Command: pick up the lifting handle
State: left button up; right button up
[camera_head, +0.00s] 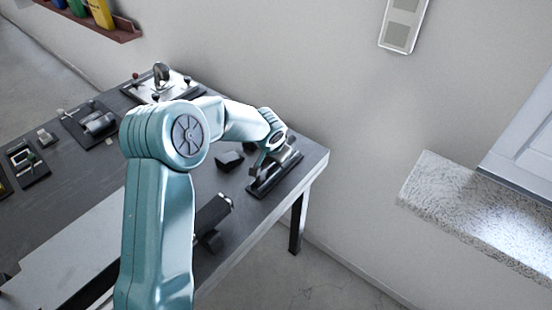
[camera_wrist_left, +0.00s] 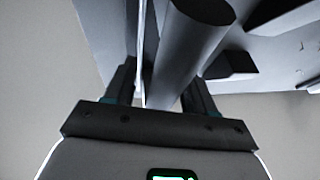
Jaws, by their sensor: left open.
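A dark lifting handle (camera_head: 272,180) with a long flat base lies near the right end of the dark table. My left gripper (camera_head: 276,150) is right over it and hides part of it. In the left wrist view, the thick dark round bar of the handle (camera_wrist_left: 188,45) runs between the two fingers of my left gripper (camera_wrist_left: 160,88). The fingers are open, one on each side of the bar. Whether either finger touches the bar cannot be told. My right gripper is not in view.
A small dark block (camera_head: 229,160) stands left of the handle. A dark cylindrical part (camera_head: 213,212) lies nearer the table's front edge. Other fixtures, including a white plate with a ring (camera_head: 162,82), stand at the back left. The wall is close behind the table (camera_head: 318,160).

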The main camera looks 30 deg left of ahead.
pick_arm(q)
grip_shut()
